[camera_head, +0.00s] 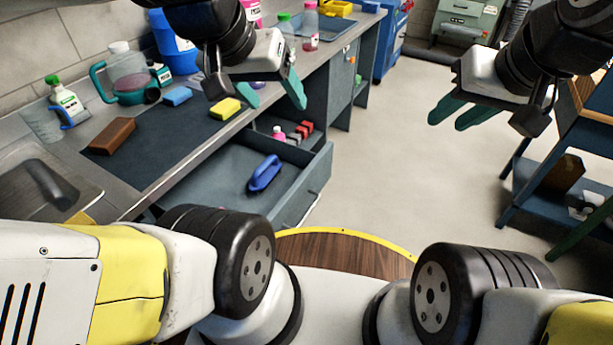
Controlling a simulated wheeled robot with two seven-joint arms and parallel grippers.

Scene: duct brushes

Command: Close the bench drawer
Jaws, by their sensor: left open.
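The bench drawer (222,165) is pulled out from under the grey workbench (215,145). Its front panel (312,182) faces right, over the floor. Inside lie a blue-handled item (264,173), a small pink bottle (278,133) and several red and grey blocks (300,132). My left gripper (278,98) is open and empty, with teal fingers above the bench's front edge, beyond the drawer in the picture. My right gripper (447,122) is over the floor to the right, away from the drawer; its two green fingers show a gap and hold nothing.
On the bench are a brown brick (112,136), a yellow sponge (225,109), a blue sponge (178,96), a teal-handled jug (125,75) and a spray bottle (65,100). A blue cart (560,140) stands at right. Open floor lies between bench and cart.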

